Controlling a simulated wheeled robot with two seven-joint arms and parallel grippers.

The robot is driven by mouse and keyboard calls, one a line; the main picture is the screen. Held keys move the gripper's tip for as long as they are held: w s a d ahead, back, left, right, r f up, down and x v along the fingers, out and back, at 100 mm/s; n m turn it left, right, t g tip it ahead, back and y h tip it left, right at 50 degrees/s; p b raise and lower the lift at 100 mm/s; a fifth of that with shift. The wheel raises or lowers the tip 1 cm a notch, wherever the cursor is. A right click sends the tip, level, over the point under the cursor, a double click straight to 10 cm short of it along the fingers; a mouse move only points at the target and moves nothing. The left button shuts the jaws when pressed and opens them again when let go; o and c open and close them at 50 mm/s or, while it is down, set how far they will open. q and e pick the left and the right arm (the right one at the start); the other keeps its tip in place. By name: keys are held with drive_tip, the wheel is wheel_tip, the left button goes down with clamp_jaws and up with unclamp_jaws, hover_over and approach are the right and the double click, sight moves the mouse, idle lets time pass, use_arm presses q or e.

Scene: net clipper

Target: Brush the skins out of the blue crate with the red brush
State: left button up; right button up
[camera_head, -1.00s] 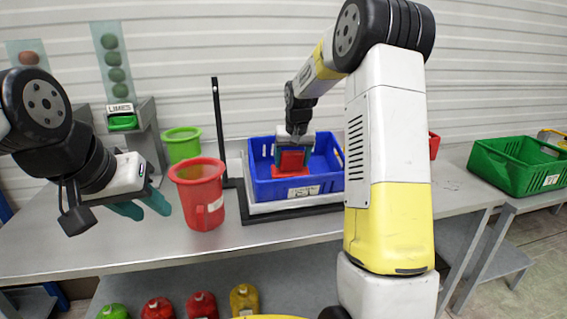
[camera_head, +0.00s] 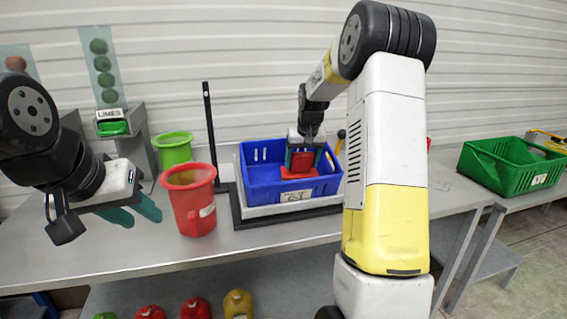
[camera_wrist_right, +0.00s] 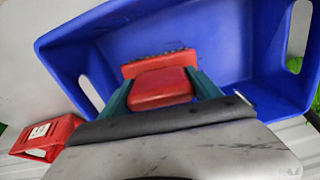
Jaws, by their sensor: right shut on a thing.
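The blue crate (camera_head: 262,183) stands on a pale tray on the bench, in the middle of the head view; it also shows in the right wrist view (camera_wrist_right: 230,38). My right gripper (camera_head: 302,160) is shut on the red brush (camera_head: 299,172), with teal fingers on both sides of its red block (camera_wrist_right: 160,88). The brush is inside the crate, near its front wall, bristles pointing away in the wrist view. I cannot tell whether it touches the floor. No skins can be made out. My left gripper (camera_head: 134,214) is open and empty, left of the red bucket.
A red bucket (camera_head: 191,205) and a green bucket (camera_head: 173,150) stand left of the crate. A thin black post (camera_head: 209,130) rises beside it. A green crate (camera_head: 510,168) is at the right. Several coloured bottles sit on the lower shelf.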

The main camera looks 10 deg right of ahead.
drive_tip(key=shift+d, duration=0.5)
drive_tip(key=shift+a, duration=0.1)
drive_tip(key=shift+s+a, duration=0.15)
drive_tip(key=shift+a, duration=3.35)
drive_tip(key=shift+w+r, duration=0.35)
drive_tip(key=shift+w, duration=0.5)
drive_tip(key=shift+d+f, duration=0.15)
drive_tip(key=shift+d, duration=1.9)
drive_tip(key=shift+w+d, duration=0.1)
drive_tip(key=shift+d, duration=1.45)
drive_tip(key=shift+a, duration=3.6)
